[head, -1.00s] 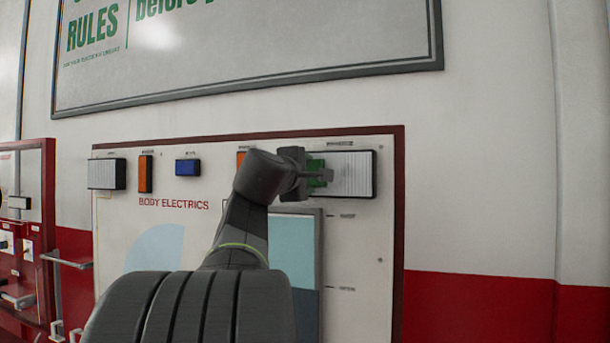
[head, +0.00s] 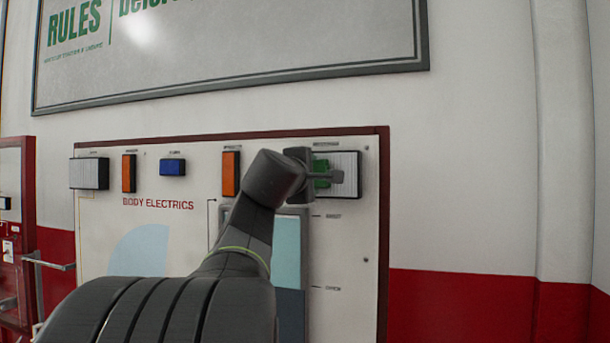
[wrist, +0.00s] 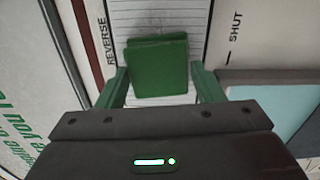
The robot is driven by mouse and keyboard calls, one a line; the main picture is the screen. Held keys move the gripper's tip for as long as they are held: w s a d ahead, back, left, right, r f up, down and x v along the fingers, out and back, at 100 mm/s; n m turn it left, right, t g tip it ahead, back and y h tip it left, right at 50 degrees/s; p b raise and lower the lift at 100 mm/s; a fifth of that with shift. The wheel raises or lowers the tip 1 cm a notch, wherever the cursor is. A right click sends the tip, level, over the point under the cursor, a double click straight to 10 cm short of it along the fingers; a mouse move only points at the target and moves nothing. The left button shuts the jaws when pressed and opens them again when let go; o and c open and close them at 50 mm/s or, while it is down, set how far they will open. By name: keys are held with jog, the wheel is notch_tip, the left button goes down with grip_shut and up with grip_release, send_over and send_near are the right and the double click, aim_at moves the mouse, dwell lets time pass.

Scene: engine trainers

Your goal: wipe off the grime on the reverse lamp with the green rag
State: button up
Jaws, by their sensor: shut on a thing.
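The reverse lamp (head: 351,188) is a white ribbed rectangle in a black frame at the panel's upper right. It also shows in the wrist view (wrist: 160,20), beside the word REVERSE. My gripper (head: 325,176) is in front of the lamp's left and middle part. In the wrist view my gripper (wrist: 158,85) is shut on the green rag (wrist: 160,68), a folded square pad between the fingers. The rag lies over the lamp's face in that view; I cannot tell whether it touches. The rag hides part of the lamp, and I make out no clear grime.
The white BODY ELECTRICS panel (head: 150,235) has a dark red border. An orange lamp (head: 230,173), a blue lamp (head: 172,167), another orange lamp (head: 129,173) and a white lamp (head: 89,173) line its top. A framed rules board (head: 250,50) hangs above.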

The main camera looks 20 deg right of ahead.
jog(key=s+d+p, duration=0.1)
jog(key=d, duration=0.1)
jog(key=s+d+p, duration=0.1)
jog(key=d, duration=0.1)
jog(key=s+d+p, duration=0.1)
jog(key=s+d, duration=0.1)
jog(key=shift+d, duration=0.1)
jog(key=w+a+b, duration=0.5)
jog(key=w+a, duration=0.1)
jog(key=a, duration=0.4)
jog(key=shift+w, duration=0.35)
dwell(1.1)
jog(key=shift+s, duration=0.1)
jog(key=shift+b+v, duration=0.9)
jog(key=shift+v, duration=2.05)
